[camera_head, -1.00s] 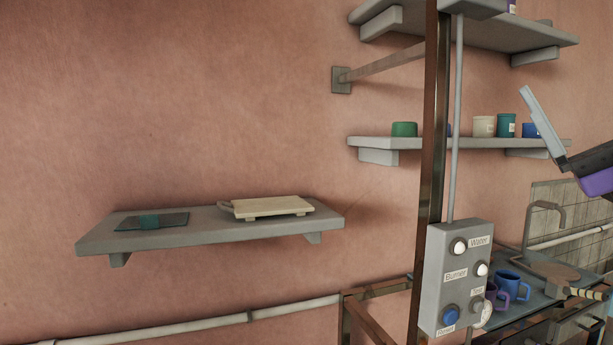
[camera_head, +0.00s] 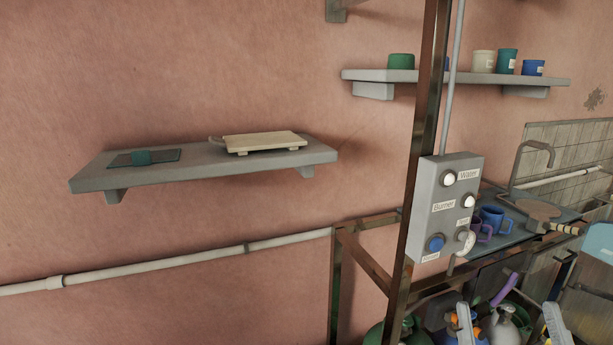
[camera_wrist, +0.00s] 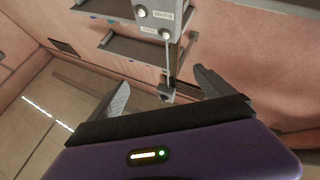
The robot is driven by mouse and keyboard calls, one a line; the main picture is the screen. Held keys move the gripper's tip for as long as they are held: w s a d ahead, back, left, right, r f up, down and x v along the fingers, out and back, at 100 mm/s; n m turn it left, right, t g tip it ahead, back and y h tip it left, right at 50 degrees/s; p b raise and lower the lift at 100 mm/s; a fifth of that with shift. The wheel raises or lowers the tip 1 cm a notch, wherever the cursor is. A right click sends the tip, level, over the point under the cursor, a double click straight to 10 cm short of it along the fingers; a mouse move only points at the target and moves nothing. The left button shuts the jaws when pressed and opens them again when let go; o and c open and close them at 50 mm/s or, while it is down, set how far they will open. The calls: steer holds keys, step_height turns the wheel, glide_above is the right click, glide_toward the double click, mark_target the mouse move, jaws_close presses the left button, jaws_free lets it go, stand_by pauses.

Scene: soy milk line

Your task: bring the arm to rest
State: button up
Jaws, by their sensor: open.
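My gripper (camera_wrist: 163,92) shows in the wrist view with its two grey fingers spread apart and nothing between them. In the head view, two pale finger-like parts, which look like my gripper (camera_head: 509,322), show at the bottom right edge, in front of the lower rack area. The rest of the arm is mostly out of the picture there.
A control box (camera_head: 444,210) with labelled buttons hangs on a metal post (camera_head: 425,120). A wall shelf (camera_head: 100,177) holds a pale board (camera_head: 265,142). Another shelf (camera_head: 400,76) holds several cups. Blue and purple mugs stand by the sink. Gas bottles stand below.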

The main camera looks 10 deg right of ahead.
steer(key=s+a+f+n+g+y, duration=0.1)
steer(key=s+a+f+g+y, duration=0.2)
steer(key=s+a+f, duration=0.3)
steer(key=s+a+f+n+g+y, duration=0.1)
steer(key=s+a+f+g+y, duration=0.3)
steer(key=s+f, duration=1)
steer(key=s+a+g, duration=0.2)
steer(key=s, duration=0.2)
steer(key=shift+s+a, duration=0.15)
steer(key=shift+s, duration=0.05)
